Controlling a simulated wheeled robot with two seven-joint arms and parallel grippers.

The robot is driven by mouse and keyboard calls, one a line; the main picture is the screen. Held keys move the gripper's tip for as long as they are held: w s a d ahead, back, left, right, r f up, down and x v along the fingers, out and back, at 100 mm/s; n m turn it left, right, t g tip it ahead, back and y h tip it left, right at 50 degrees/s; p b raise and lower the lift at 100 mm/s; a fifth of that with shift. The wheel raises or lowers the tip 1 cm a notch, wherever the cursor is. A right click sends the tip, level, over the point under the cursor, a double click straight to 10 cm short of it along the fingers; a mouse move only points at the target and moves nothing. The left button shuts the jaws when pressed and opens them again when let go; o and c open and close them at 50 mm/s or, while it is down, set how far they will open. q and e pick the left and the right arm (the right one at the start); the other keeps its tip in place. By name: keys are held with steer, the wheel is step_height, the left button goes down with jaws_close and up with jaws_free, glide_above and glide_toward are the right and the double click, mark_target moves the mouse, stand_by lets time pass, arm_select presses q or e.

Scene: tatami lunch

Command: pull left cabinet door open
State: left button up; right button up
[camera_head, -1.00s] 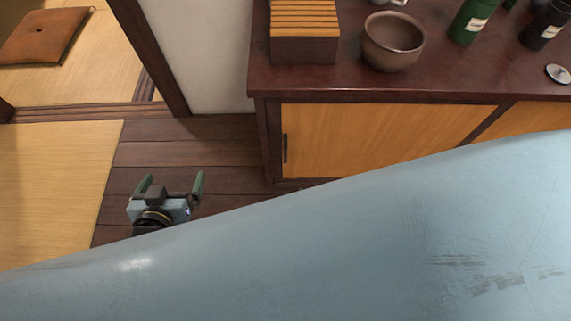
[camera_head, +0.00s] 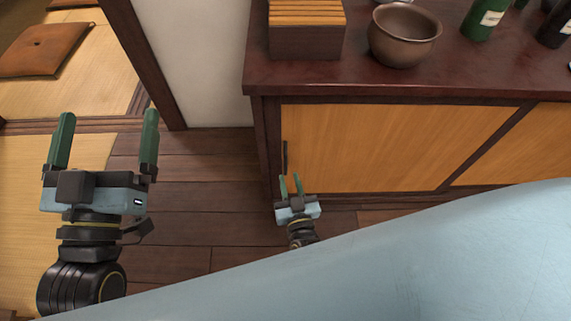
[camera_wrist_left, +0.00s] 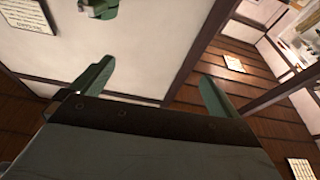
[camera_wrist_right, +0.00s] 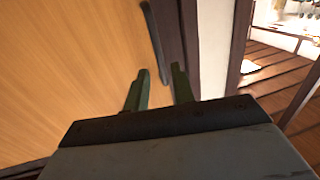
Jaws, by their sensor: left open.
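The left cabinet door (camera_head: 390,147) is a pale wood panel in a dark frame and looks shut. Its dark upright handle (camera_head: 285,157) is at the door's left edge and also shows in the right wrist view (camera_wrist_right: 154,42). My right gripper (camera_head: 291,180) is just below the handle in the head view. In the right wrist view its fingers (camera_wrist_right: 160,72) are apart and empty, with the handle beyond them; I cannot tell if they touch the door. My left gripper (camera_head: 105,135) is wide open and empty, left of the cabinet; its fingers also show in the left wrist view (camera_wrist_left: 157,70).
The dark cabinet top (camera_head: 320,80) carries a slatted wooden box (camera_head: 305,40), a brown bowl (camera_head: 403,38) and bottles (camera_head: 487,18). A white wall (camera_head: 207,65) stands left of the cabinet. Wooden floor (camera_head: 200,200) is clear between my grippers. A pale-blue surface covers the lower right.

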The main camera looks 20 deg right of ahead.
mark_target(286, 165)
steer(key=w, duration=0.1)
steer(key=w+b, duration=0.1)
steer(key=w, duration=0.3)
steer(key=shift+d+f+b, duration=0.1)
steer(key=shift+d+b, duration=0.15)
steer(key=shift+b, duration=0.05)
arm_select(q)
steer(key=shift+s+a+r+t+h, duration=0.1)
steer(key=shift+s+r+t+h, duration=0.1)
steer(key=shift+s+r+t, duration=0.35)
steer(key=shift+s+d+r+t+h, duration=0.1)
steer(key=shift+s+r+t+h, duration=0.1)
steer(key=shift+r+t, duration=0.6)
steer(key=shift+s+a+r+t+h, duration=0.1)
steer(key=shift+s+r+t+h, duration=0.1)
steer(key=shift+s+r+t, duration=0.35)
arm_select(e)
steer(key=shift+w, duration=0.75)
arm_select(q)
steer(key=shift+w+r, duration=0.1)
steer(key=shift+w, duration=0.05)
arm_select(e)
jaws_close()
